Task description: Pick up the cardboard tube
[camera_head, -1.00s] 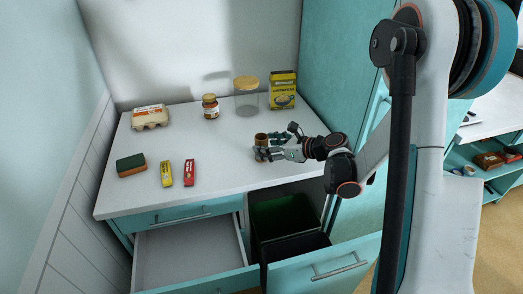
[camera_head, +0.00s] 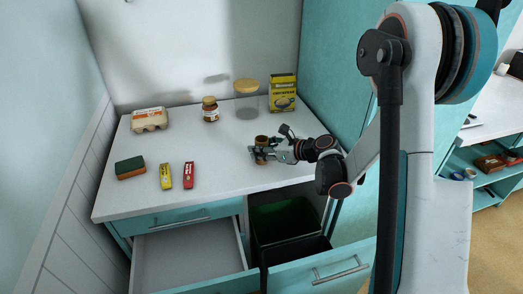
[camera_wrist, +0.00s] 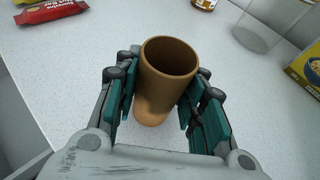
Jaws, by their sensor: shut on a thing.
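The cardboard tube (camera_head: 262,141) is short, brown and hollow. It stands near the right part of the white counter in the head view. In the wrist view the tube (camera_wrist: 168,80) is between the two teal-padded fingers, with its open top facing the camera. My gripper (camera_head: 262,152) comes from the right and is shut on the tube. The wrist view also shows my gripper (camera_wrist: 160,95) with a finger on each side of it. I cannot tell whether the tube's bottom touches the counter.
On the counter (camera_head: 215,170) are a green-brown sponge (camera_head: 130,167), a yellow packet (camera_head: 166,176), a red packet (camera_head: 189,175), an egg carton (camera_head: 150,119), a small jar (camera_head: 210,109), a glass jar (camera_head: 247,103) and a yellow box (camera_head: 283,92). Below, a drawer (camera_head: 190,257) and a bin compartment (camera_head: 288,222) are open.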

